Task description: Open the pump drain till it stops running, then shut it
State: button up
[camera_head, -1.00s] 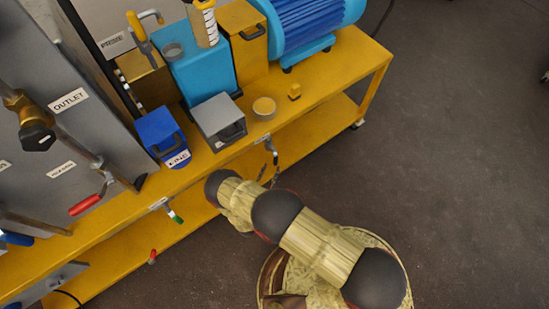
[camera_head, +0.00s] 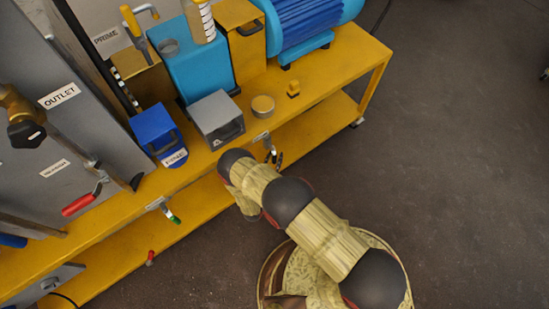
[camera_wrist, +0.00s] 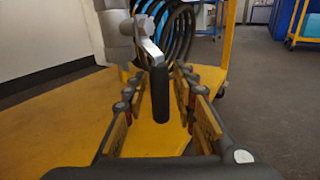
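In the wrist view a black lever handle (camera_wrist: 159,95) on a bright metal arm (camera_wrist: 150,47) hangs between the fingers of my gripper (camera_wrist: 158,100). The fingers are apart, with gaps visible on both sides of the handle. I cannot tell whether this lever is the pump drain. In the head view my arm covers most of my gripper at the front edge of the yellow bench (camera_head: 225,150). Small dark parts (camera_head: 271,155) show there under a label, too small to tell apart. The blue motor (camera_head: 305,25) stands at the back. No running liquid is visible.
A green-handled valve (camera_head: 174,218) and a red-handled one (camera_head: 150,258) hang along the bench front. A larger red lever (camera_head: 77,205) is on the grey panel at left. A blue box (camera_head: 157,130), grey box (camera_head: 217,118) and round cup (camera_head: 263,106) stand on top. The floor at right is clear.

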jog(key=c, duration=0.6)
grip_shut()
